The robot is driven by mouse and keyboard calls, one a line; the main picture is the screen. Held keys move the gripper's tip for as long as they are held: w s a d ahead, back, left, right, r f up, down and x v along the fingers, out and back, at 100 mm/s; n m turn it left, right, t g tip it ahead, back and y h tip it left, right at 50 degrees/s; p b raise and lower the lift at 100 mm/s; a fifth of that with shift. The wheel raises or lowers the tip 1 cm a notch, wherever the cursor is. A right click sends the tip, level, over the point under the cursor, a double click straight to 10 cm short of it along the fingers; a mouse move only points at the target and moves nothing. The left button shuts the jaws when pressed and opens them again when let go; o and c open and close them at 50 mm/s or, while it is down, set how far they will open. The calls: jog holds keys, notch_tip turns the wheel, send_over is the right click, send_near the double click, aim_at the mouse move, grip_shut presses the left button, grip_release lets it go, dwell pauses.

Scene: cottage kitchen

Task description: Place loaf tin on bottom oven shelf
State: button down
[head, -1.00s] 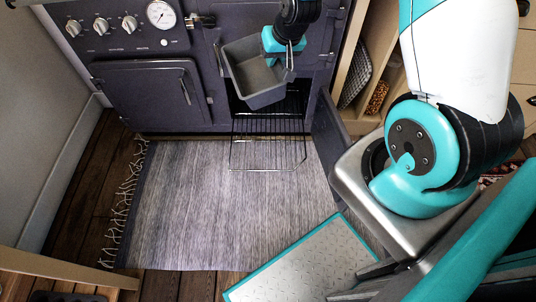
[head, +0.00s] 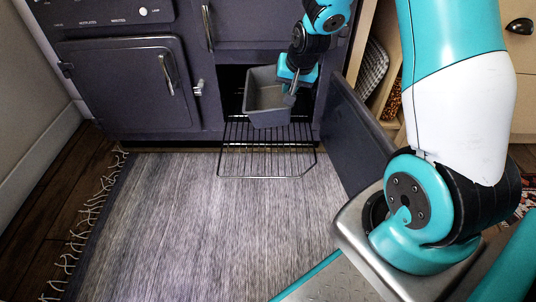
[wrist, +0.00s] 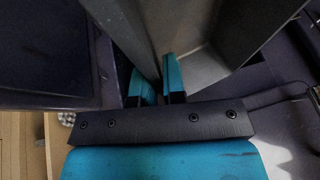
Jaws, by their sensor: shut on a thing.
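The grey loaf tin (head: 268,112) is in the head view, at the mouth of the open oven compartment (head: 232,92). My gripper (head: 292,88) is shut on the tin's right wall. In the wrist view the fingers (wrist: 158,82) pinch the tin's wall (wrist: 205,70). The tin appears roughly level, above the back part of the pulled-out wire shelf (head: 266,158). I cannot tell whether it touches the shelf. The tin and my gripper hide part of the oven interior.
The open oven door (head: 358,140) stands to the right of the opening, close to my arm. A closed oven door (head: 125,85) is on the left. A grey woven rug (head: 190,225) covers the floor in front. Cubbies with a checked cloth (head: 372,75) are at the right.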

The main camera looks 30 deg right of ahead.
jog(key=w+d+p, duration=0.1)
jog(key=p, duration=0.2)
jog(key=shift+w+r+y, duration=0.1)
jog(key=shift+r+y, duration=0.25)
jog(key=shift+y, duration=0.05)
jog(key=shift+w+d+t+p, duration=0.25)
jog(key=shift+t+p, duration=0.15)
jog(key=shift+p, duration=0.15)
jog(key=shift+w+f+y, duration=0.2)
jog(key=shift+f+y, duration=0.05)
jog(key=shift+y, duration=0.05)
notch_tip(320, 180, down, 20)
jog(key=b, duration=0.9)
jog(key=shift+w, duration=0.1)
jog(key=shift+f, duration=0.1)
